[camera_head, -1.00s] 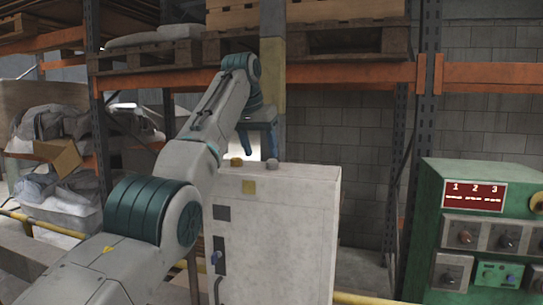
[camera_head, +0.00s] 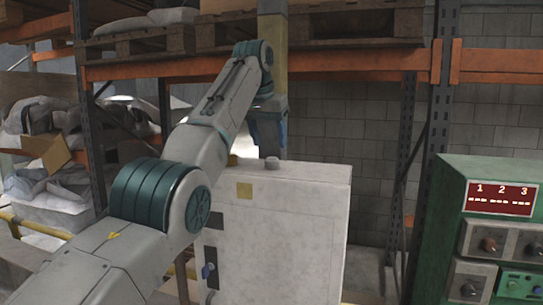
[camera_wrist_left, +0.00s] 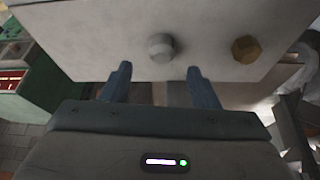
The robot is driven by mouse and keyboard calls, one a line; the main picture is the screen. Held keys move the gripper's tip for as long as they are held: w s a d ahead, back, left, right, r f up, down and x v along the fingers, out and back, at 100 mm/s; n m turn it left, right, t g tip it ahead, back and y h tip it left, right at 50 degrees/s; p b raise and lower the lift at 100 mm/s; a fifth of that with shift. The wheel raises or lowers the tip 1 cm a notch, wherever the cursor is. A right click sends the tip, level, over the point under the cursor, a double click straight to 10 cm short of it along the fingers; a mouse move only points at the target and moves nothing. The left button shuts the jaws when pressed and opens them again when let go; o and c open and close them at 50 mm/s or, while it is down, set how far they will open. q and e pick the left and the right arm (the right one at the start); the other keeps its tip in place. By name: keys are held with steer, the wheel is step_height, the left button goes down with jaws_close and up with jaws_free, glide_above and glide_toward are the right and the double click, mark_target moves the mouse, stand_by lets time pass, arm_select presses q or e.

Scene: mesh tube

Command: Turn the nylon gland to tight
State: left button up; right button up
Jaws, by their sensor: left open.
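The grey nylon gland (camera_head: 272,163), a small faceted knob, sits on the top face of the pale cabinet (camera_head: 275,235). In the left wrist view the grey gland (camera_wrist_left: 161,47) lies just beyond and roughly between the two blue fingertips. A brass-coloured gland (camera_wrist_left: 246,49) sits on the same face, to the right of the grey one and outside the fingers; in the head view my arm mostly hides it. My left gripper (camera_wrist_left: 157,72) is open and empty, apart from the grey gland. In the head view my left gripper (camera_head: 269,150) is close above the grey gland.
A green control console (camera_head: 500,185) with a red display and knobs stands at the right. Orange-beamed shelving (camera_head: 350,62) with wooden pallets runs behind the cabinet. Bagged goods (camera_head: 45,150) fill the left shelves. Floor shows between cabinet and console.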

mark_target(272, 158)
arm_select(q)
steer(key=x, duration=0.4)
steer(key=shift+w+a+r, duration=0.1)
steer(key=shift+w+r, duration=0.05)
steer(key=shift+w, duration=0.1)
steer(key=shift+w+f, duration=0.2)
steer(key=shift+f, duration=0.6)
steer(key=c, duration=1)
arm_select(e)
steer(key=shift+w+d+r, duration=0.1)
steer(key=shift+w+d, duration=0.1)
steer(key=shift+w, duration=0.3)
steer(key=shift+w+d+r, duration=0.1)
steer(key=shift+w+d, duration=0.1)
steer(key=shift+w, duration=0.25)
